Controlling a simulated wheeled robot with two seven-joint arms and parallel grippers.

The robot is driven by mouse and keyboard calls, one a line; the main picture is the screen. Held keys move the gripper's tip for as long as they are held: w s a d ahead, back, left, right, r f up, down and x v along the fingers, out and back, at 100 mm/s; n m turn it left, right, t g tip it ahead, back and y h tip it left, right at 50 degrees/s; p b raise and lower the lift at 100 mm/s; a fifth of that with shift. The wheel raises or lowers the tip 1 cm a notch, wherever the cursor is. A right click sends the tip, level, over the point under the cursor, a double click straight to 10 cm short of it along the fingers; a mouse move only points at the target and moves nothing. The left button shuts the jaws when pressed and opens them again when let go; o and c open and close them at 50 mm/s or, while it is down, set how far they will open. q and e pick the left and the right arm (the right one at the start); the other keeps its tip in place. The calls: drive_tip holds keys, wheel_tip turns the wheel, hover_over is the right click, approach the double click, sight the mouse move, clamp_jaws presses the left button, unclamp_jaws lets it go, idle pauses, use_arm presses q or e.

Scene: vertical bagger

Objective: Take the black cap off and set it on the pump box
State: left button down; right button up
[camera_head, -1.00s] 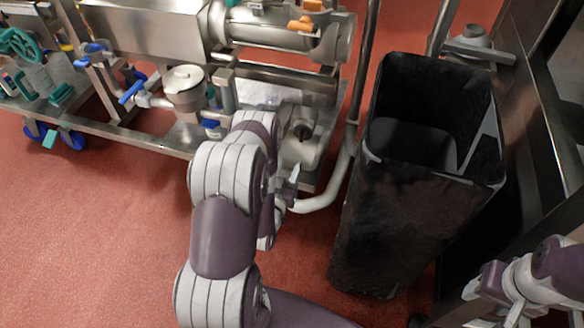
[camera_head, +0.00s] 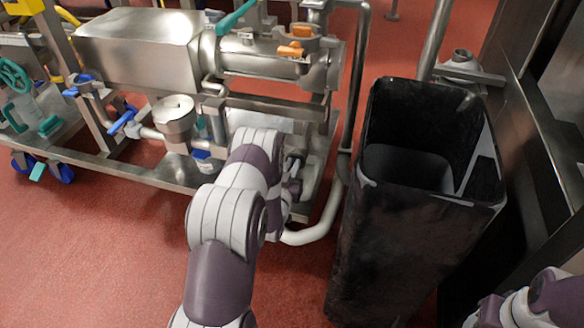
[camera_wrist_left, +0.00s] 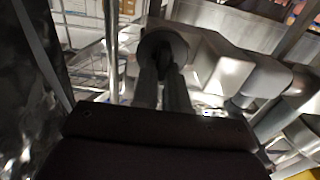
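A dark round disc, likely the black cap (camera_wrist_left: 165,43), faces the left wrist camera at the tips of my left gripper (camera_wrist_left: 163,72). The two dark fingers sit close together with a narrow gap, overlapping the disc's lower part. I cannot tell whether they grip it or only stand in front of it. In the head view my left arm hides the cap and most of the left gripper. A large steel box (camera_head: 135,40) stands on the wheeled skid; I cannot tell whether it is the pump box. My right arm shows only partly at the lower right.
A tall black open bin (camera_head: 400,225) stands right of my left arm. A bent pale pipe (camera_head: 318,235) runs beside it. A steel funnel-shaped part (camera_head: 174,122) and blue-handled valves (camera_head: 122,120) lie left. Red floor is free at the lower left.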

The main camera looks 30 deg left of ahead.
sight(293, 164)
use_arm(q)
drive_tip(key=shift+s, duration=0.15)
drive_tip(key=shift+p+v, duration=0.75)
drive_tip(key=shift+v, duration=0.85)
drive_tip(key=shift+s+d, duration=0.15)
drive_tip(key=shift+s, duration=0.4)
